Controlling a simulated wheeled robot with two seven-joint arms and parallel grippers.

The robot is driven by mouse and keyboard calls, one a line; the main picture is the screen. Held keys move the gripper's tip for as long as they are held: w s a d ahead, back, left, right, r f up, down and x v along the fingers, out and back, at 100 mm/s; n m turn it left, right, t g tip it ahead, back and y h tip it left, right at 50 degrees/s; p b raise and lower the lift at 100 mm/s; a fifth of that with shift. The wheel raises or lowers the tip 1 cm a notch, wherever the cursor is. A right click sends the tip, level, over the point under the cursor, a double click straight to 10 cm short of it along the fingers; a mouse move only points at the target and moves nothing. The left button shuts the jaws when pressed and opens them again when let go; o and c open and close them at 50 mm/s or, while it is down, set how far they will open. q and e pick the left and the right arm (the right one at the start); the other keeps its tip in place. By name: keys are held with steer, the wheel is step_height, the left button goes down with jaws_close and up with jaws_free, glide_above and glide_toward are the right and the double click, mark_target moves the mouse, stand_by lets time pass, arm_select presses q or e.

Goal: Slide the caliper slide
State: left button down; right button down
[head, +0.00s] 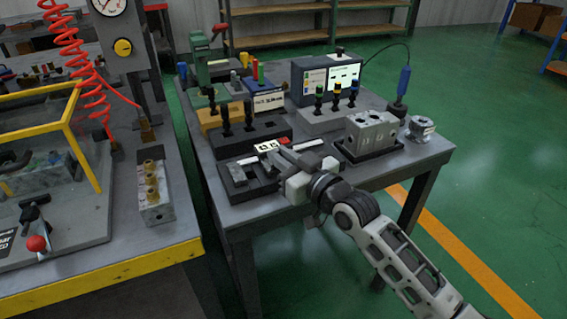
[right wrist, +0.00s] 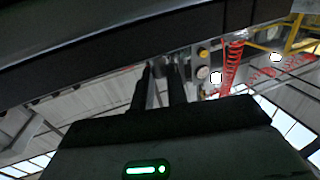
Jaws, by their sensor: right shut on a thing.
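The caliper lies in a black holder (head: 262,186) at the front of the grey table. Its pale jaw end (head: 237,172) shows at the left. Its slide (head: 266,147), with a white display, sits farther right along the beam. My right gripper (head: 279,149) reaches in from the right and is shut on the slide at its right side. The gripper hides part of the slide and beam. In the right wrist view its two dark fingers (right wrist: 160,88) stand close together; what lies between them is too dark to make out. My left gripper is not in view.
A metal valve block (head: 371,133) on a black tray stands right of my gripper. Behind the caliper are a black block with pegs (head: 240,137), a grey block with coloured pegs (head: 330,118) and a lit monitor (head: 343,77). A round flanged part (head: 421,128) sits near the right edge.

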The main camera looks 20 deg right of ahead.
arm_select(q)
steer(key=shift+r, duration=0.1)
arm_select(e)
steer(key=shift+a, duration=0.15)
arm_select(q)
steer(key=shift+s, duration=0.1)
arm_select(e)
steer(key=c, duration=1.4)
jaws_free()
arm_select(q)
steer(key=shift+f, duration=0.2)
arm_select(e)
steer(key=v, duration=1.6)
steer(key=shift+w, duration=0.1)
